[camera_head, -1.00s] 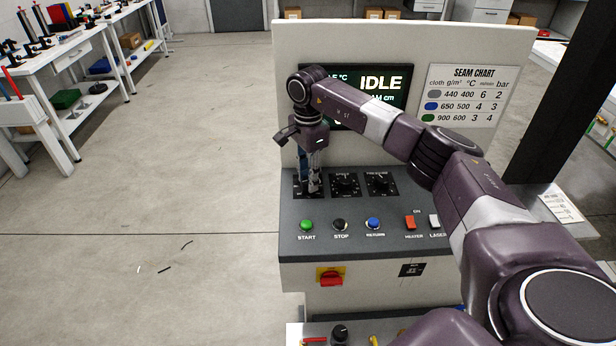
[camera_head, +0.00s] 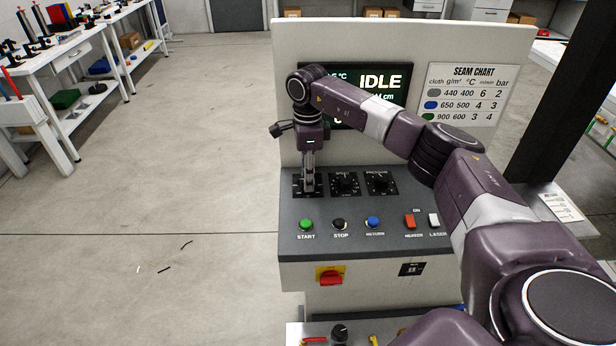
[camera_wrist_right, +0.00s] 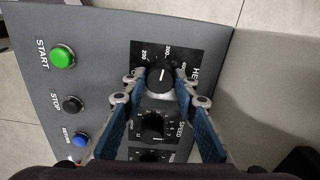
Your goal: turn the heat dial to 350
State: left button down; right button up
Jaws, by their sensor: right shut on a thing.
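The heat dial (camera_wrist_right: 160,79) is a round black knob with a white pointer line on a black scale plate at the panel's left end. My right gripper (camera_head: 308,189) points down onto it and is shut on it. In the right wrist view, the blue-padded fingers (camera_wrist_right: 161,80) stand on either side of the knob. In the head view, the fingers hide most of the dial. My left gripper is not in view.
The speed dial (camera_head: 345,184) and pressure dial (camera_head: 381,182) sit to the right. Start (camera_head: 306,225), stop (camera_head: 340,225) and return (camera_head: 373,223) buttons and a red heater switch (camera_head: 409,222) lie in front. The screen (camera_head: 385,83) reads IDLE, partly behind my arm.

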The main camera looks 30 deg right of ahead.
jog(key=m, duration=0.5)
jog(key=shift+r+m, duration=0.1)
jog(key=shift+m, duration=0.2)
jog(key=shift+w, duration=0.1)
dwell(0.3)
jog(key=o, duration=1.1)
jog(key=shift+o, duration=0.2)
notch_tip(320, 180, up, 12)
